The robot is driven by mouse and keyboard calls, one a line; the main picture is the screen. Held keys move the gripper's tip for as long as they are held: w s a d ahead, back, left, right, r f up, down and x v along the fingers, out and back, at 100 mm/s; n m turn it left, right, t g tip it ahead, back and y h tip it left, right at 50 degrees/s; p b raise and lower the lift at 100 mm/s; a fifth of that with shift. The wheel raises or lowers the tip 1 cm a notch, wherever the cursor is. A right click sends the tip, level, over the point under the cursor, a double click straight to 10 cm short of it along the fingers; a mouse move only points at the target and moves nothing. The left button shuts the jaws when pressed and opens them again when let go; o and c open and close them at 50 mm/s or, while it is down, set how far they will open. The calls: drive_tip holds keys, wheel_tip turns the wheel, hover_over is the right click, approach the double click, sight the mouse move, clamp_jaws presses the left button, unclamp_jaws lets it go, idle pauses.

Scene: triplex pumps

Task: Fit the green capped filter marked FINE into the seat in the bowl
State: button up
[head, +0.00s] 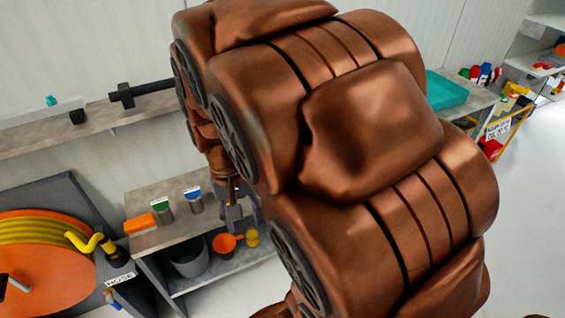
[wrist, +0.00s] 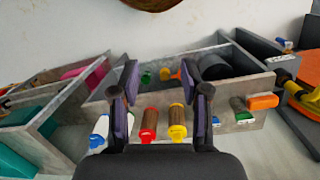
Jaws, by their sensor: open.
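A dark cylinder with a green top and a white tag (head: 163,209) stands on the worktop in the head view. It also shows to the right of my gripper in the wrist view (wrist: 241,116). Its tag is too small to read, so I cannot tell whether it says FINE. My gripper (wrist: 158,78) is open and empty, with its two fingers apart. A red-capped brown cylinder (wrist: 149,122) and a yellow-capped brown cylinder (wrist: 177,120) appear between the fingers in the wrist view, not gripped. I cannot make out the bowl or its seat in either view.
A blue-topped item (head: 195,200) and an orange block (head: 140,223) stand beside the green-topped one. A grey bin (head: 190,260) and an orange cup (head: 225,243) are on the lower shelf. An orange hose reel (head: 40,280) is at left. My arm hides much of the head view.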

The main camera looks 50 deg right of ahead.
drive_tip(key=w+d+f+m+p, duration=0.1)
drive_tip(key=w+d+m+p, duration=0.2)
drive_tip(key=d, duration=0.7)
drive_tip(key=w+d+f+m+t+p, duration=0.1)
drive_tip(key=w+d+f+m+p, duration=0.1)
drive_tip(key=w+d+m+p, duration=0.2)
drive_tip(key=w+d+f+m+p, duration=0.2)
drive_tip(key=w+d+m, duration=0.6)
drive_tip(key=w+d, duration=0.4)
drive_tip(key=shift+w+d+f+t+p, duration=0.1)
drive_tip(key=shift+d+p, duration=0.15)
drive_tip(key=shift+d, duration=0.6)
drive_tip(key=shift+w+d+t+p, duration=0.15)
drive_tip(key=shift+d+p, duration=0.1)
drive_tip(key=shift+d, duration=0.65)
drive_tip(key=shift+w+d+f+t+p, duration=0.1)
drive_tip(key=shift+d+p, duration=0.15)
drive_tip(key=shift+d, duration=0.6)
drive_tip(key=shift+w+d+f, duration=0.1)
drive_tip(key=shift+d+f, duration=0.2)
drive_tip(key=shift+d, duration=0.05)
drive_tip(key=shift+f, duration=0.35)
drive_tip(key=shift+a+f+p, duration=0.15)
drive_tip(key=shift+f+p, duration=1.7)
drive_tip(key=shift+f, duration=1.65)
drive_tip(key=shift+c, duration=0.3)
clamp_jaws()
